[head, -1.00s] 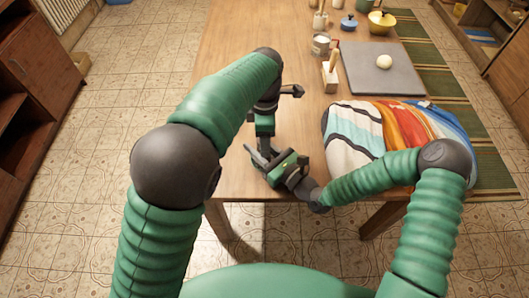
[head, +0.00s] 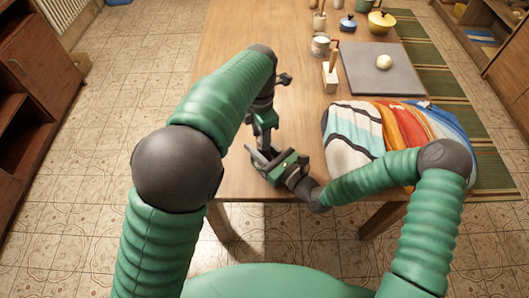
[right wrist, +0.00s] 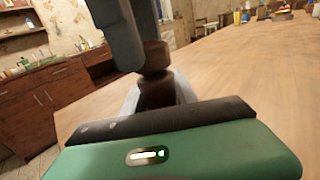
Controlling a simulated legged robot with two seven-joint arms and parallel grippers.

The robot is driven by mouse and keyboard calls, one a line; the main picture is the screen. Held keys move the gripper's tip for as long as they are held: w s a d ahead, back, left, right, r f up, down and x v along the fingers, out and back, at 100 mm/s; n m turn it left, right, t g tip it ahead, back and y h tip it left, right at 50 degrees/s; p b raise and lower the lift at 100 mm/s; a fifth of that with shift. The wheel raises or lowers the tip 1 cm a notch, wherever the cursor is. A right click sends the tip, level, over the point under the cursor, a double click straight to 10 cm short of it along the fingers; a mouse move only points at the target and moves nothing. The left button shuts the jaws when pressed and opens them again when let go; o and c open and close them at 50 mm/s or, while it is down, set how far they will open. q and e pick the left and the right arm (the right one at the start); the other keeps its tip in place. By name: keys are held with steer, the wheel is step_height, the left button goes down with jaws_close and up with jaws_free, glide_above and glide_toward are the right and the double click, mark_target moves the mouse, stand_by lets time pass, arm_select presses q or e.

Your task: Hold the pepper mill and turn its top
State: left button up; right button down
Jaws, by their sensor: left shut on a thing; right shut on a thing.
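The pepper mill (right wrist: 156,90) is dark brown and stands upright in the right wrist view. Its lower part sits between the pale fingers of my right gripper (right wrist: 158,98), which is shut on it. My left gripper (right wrist: 135,35) comes down from above, shut on the mill's top, and its dark fingers hide much of that top. In the head view, my left gripper (head: 263,143) is directly above my right gripper (head: 265,161) near the table's front left corner. The two grippers hide most of the mill there.
The wooden table (head: 235,85) is clear behind the grippers. A striped cloth (head: 355,130) lies to the right. Behind it are a grey board (head: 365,75) with a pale ball (head: 384,62), a wooden block with a handle (head: 330,76) and a jar (head: 320,45).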

arm_select(q)
steer(key=shift+s+d+f, duration=0.15)
steer(key=shift+d+f, duration=0.35)
steer(key=shift+f, duration=0.05)
steer(key=m, duration=0.4)
steer(key=shift+d+m, duration=0.1)
steer(key=shift+m, duration=0.2)
steer(key=shift+c, duration=0.2)
steer(key=m, duration=0.5)
steer(key=shift+s+d+r+m, duration=0.1)
steer(key=shift+s+r+m, duration=0.1)
steer(key=shift+m, duration=0.2)
steer(key=o, duration=1.1)
steer(key=shift+w, duration=0.15)
steer(key=shift+o, duration=0.2)
steer(key=shift+a, duration=0.2)
